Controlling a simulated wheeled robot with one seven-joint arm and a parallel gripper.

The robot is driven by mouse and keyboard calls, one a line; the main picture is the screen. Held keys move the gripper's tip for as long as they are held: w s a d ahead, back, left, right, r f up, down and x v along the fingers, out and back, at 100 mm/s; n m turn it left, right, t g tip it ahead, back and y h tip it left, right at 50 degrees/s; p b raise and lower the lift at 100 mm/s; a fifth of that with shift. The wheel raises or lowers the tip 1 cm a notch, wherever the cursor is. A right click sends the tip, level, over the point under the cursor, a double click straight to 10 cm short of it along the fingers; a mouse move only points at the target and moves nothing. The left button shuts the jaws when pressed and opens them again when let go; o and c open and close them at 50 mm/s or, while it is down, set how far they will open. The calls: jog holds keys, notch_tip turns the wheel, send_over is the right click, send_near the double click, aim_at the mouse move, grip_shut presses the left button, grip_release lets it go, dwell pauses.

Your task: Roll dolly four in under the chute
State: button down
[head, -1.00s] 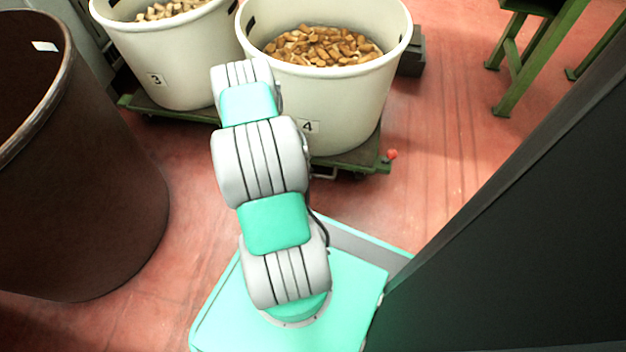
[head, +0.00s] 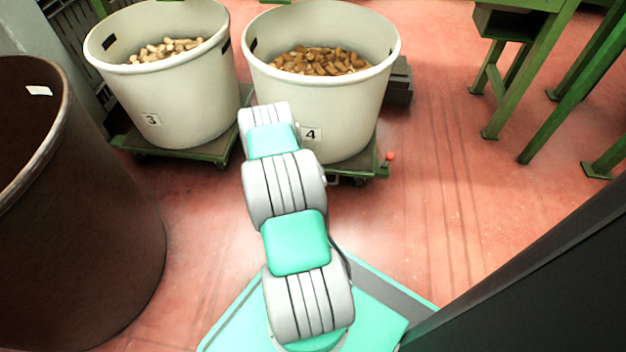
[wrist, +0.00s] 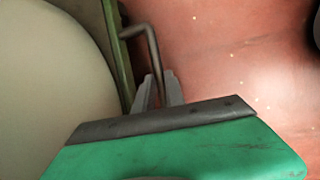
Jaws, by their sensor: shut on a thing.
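In the wrist view my gripper (wrist: 157,88) is shut on the dark bent handle (wrist: 151,45) beside the dolly's green edge (wrist: 121,60). The tub's pale wall (wrist: 45,80) fills the left of that view. A scuffed green panel with a dark strip hides the gripper's lower part. In the head view my arm hides the gripper. I cannot make out the chute for certain.
Dolly three (head: 215,152) with its cork-filled tub (head: 180,95) stands close at the left. A large brown barrel (head: 80,220) fills the left edge. A dark block (head: 399,85) sits behind tub four. Green legs (head: 500,100) stand at the upper right. Red floor is clear between.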

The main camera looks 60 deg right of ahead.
jog(key=shift+w+d+r, duration=0.1)
jog(key=shift+w+d, duration=0.15)
jog(key=c, duration=1.7)
grip_release()
jog(key=shift+c, duration=0.2)
jog(key=o, duration=0.3)
jog(key=shift+s, duration=0.1)
jog(key=shift+o, duration=0.2)
jog(key=shift+a, duration=0.1)
jog(key=p+v, duration=0.3)
jog(key=v, duration=0.4)
jog(key=shift+r+p, duration=0.3)
jog(key=shift+p, duration=0.1)
